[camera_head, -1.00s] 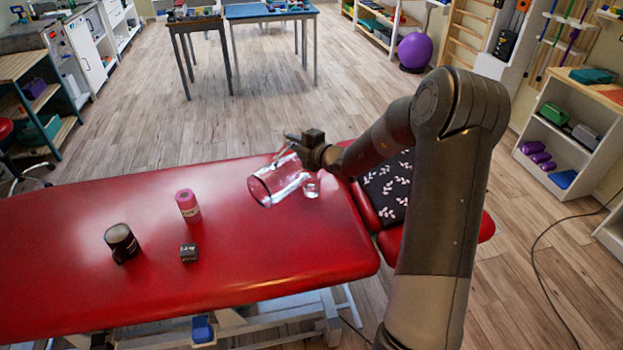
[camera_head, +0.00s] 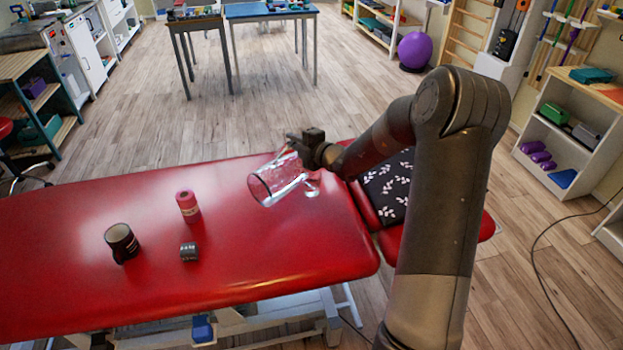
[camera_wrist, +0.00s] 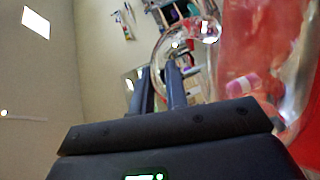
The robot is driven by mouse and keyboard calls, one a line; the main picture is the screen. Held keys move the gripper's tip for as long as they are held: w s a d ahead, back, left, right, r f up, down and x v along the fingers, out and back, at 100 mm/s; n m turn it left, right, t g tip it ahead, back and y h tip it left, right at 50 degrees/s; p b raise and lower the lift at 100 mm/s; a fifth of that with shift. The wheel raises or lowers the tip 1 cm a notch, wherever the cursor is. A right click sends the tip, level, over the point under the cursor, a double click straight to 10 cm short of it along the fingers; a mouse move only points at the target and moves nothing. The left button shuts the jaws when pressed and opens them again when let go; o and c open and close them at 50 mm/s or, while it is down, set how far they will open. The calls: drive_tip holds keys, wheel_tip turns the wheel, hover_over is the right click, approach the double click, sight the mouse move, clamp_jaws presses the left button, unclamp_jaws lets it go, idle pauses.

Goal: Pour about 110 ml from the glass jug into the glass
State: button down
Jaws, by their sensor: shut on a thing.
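The clear glass jug (camera_head: 272,183) is tilted steeply, nearly on its side, over the far right part of the red treatment table. My gripper (camera_head: 293,145) is at the jug's upper right, shut on its handle. In the wrist view, the fingers (camera_wrist: 160,88) meet the curved clear handle (camera_wrist: 158,55), and the jug's wall fills the right side. The small clear glass (camera_head: 313,188) stands on the table just right of the jug, partly overlapped by it. I cannot make out the liquid level in either one.
On the red table (camera_head: 290,250) stand a pink bottle (camera_head: 187,206), a black cup-like container (camera_head: 122,243) and a small dark object (camera_head: 189,252). A black leaf-patterned cushion (camera_head: 388,186) lies right of the glass. The front middle of the table is clear.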

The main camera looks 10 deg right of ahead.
sight(276, 155)
drive_tip(key=shift+w+d+r, duration=0.1)
drive_tip(key=shift+d+r, duration=0.05)
idle(0.5)
drive_tip(key=shift+s+a+f+n, duration=0.35)
drive_tip(key=shift+s+a+n, duration=0.05)
drive_tip(key=shift+a, duration=0.25)
drive_tip(key=shift+s+a+f+n, duration=0.3)
drive_tip(key=shift+s+a+n, duration=0.1)
drive_tip(key=shift+a, duration=0.25)
drive_tip(key=shift+s+a+f+n+t+h, duration=0.2)
drive_tip(key=shift+s+a+n, duration=0.4)
drive_tip(key=shift+a, duration=0.3)
drive_tip(key=shift+s+a+f+n+t+h, duration=0.1)
drive_tip(key=shift+s+a+n+h, duration=0.1)
drive_tip(key=shift+s+a+n, duration=0.5)
drive_tip(key=shift+a+f, duration=0.1)
drive_tip(key=shift+a, duration=0.15)
